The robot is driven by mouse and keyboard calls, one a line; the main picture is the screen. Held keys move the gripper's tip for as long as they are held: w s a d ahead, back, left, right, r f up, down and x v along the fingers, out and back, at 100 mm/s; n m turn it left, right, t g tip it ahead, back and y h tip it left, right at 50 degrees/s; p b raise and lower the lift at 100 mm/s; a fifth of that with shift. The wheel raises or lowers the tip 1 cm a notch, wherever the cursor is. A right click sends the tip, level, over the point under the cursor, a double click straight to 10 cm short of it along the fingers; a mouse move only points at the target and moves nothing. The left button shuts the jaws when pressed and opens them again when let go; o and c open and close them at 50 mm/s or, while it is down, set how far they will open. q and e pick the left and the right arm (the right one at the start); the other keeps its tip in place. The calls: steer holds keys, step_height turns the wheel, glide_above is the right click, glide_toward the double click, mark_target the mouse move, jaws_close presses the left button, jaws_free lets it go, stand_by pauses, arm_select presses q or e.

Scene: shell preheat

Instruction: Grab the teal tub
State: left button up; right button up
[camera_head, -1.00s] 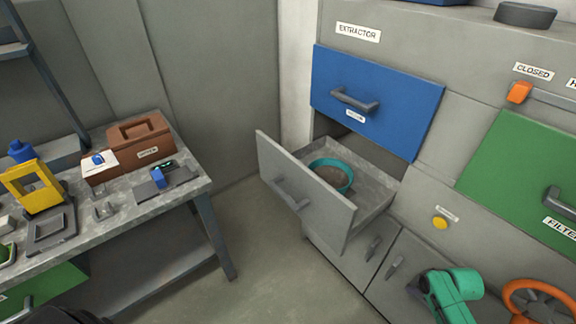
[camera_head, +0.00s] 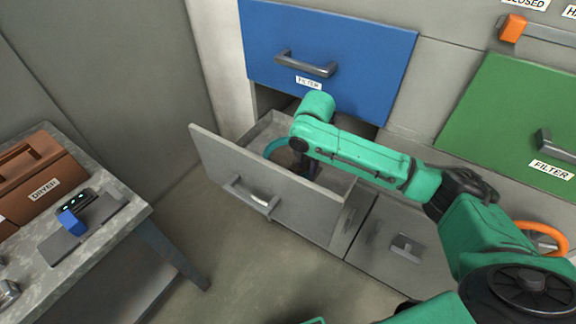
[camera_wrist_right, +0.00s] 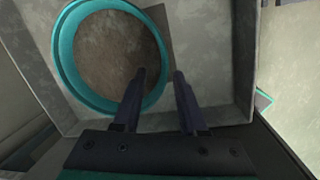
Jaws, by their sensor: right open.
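The teal tub (camera_head: 270,149) is a round, low tub with a teal rim and a brown-grey inside. It sits in the open grey drawer, partly hidden behind my right arm in the head view. In the right wrist view the tub (camera_wrist_right: 66,62) fills the upper left. My right gripper (camera_wrist_right: 160,72) is open, pointing down into the drawer. One finger shows over the tub's inside and the other just outside its right rim, with the rim between them. I cannot tell how deep the fingers reach. My left gripper is not in view.
The open drawer (camera_head: 232,172) has raised walls around the tub. A blue drawer front (camera_head: 350,45) labelled FILTER is above it. A green panel (camera_head: 510,120) is at right. A table (camera_head: 125,215) with a brown box (camera_head: 40,170) stands at left.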

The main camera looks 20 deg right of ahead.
mark_target(306, 176)
steer(key=f, duration=0.4)
steer(key=shift+w+d+f, duration=0.15)
steer(key=shift+w+f, duration=0.1)
steer(key=shift+f, duration=0.05)
steer(key=shift+w+f, duration=0.1)
steer(key=shift+f, duration=0.15)
steer(key=c, duration=0.6)
jaws_close()
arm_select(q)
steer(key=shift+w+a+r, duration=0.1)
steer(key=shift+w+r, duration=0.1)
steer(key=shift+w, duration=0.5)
